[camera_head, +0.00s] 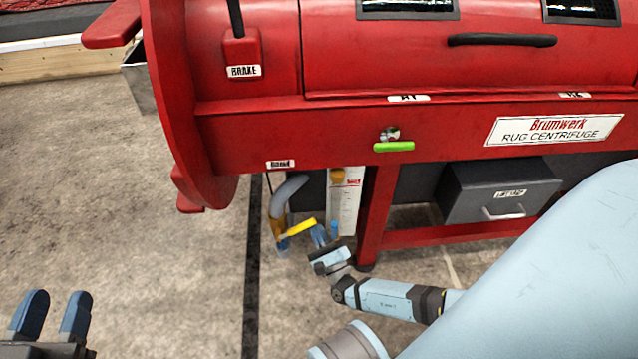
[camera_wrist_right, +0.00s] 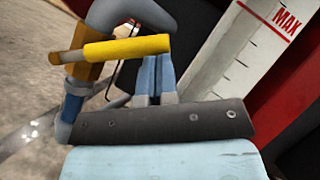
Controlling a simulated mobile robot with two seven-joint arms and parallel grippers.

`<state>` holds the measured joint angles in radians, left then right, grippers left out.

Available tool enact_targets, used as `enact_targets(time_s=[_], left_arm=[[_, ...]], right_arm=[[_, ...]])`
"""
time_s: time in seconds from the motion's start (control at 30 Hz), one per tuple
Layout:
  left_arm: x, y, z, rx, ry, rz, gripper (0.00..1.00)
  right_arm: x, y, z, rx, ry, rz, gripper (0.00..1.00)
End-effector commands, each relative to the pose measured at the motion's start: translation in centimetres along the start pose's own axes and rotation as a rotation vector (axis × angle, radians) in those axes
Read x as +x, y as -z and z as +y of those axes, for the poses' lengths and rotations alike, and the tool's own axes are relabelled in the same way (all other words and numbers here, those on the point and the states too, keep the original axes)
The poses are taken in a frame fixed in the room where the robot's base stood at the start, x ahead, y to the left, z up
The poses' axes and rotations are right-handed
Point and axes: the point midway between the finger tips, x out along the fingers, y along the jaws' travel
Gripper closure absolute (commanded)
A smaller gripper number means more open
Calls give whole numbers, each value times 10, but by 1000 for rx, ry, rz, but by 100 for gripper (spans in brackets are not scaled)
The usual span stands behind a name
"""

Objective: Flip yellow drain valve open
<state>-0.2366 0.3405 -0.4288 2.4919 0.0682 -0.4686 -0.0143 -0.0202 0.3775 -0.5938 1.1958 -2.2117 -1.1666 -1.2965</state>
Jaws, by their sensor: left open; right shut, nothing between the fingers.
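The yellow drain valve handle (camera_head: 300,228) is a short bar on a brass valve body under the red machine. In the right wrist view the handle (camera_wrist_right: 125,48) lies roughly level, its free end across the tips of my right gripper (camera_wrist_right: 157,68). The fingers are shut together with nothing between them; whether they touch the handle I cannot tell. The brass body (camera_wrist_right: 82,72) sits on a grey pipe to the left. In the head view my right gripper (camera_head: 326,234) is at the handle's right end. My left gripper (camera_head: 55,314) is open and empty at lower left.
A white container (camera_head: 346,205) with a MAX mark stands just behind the right gripper. A red leg (camera_head: 377,215) and a dark drawer box (camera_head: 498,190) are to its right. The floor (camera_head: 130,220) at left is clear.

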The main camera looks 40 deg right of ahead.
Motion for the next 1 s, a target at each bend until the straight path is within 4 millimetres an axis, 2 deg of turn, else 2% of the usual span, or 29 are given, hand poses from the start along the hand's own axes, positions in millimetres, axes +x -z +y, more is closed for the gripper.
enact_targets(time_s=[0.07, 0.17, 0.33, 0.43, 0.7, 0.9, 0.93, 1.0], left_arm=[[0, 8, 1, -37, -4, -19, 57], [-6, 1, 12, -157, -1, -87, 57], [-13, 2, 26, -308, -8, -170, 57], [-18, 4, 34, -385, -10, -208, 57], [-13, 64, 18, -361, 46, -6, 57], [-15, 100, 11, -346, 76, 121, 57], [-15, 102, 10, -344, 80, 131, 57], [-16, 88, 9, -338, 93, 68, 57]], right_arm=[[5, -7, -6, -47, -32, -1, 100], [10, -14, -9, -135, -92, -2, 100], [19, -28, -11, -254, -171, -2, 100], [25, -36, -10, -258, -172, -2, 100], [43, -62, -8, -438, -293, -2, 100], [51, -75, 0, -573, -382, 0, 100], [52, -77, 2, -591, -395, 0, 100], [55, -80, 5, -628, -419, 0, 100]])
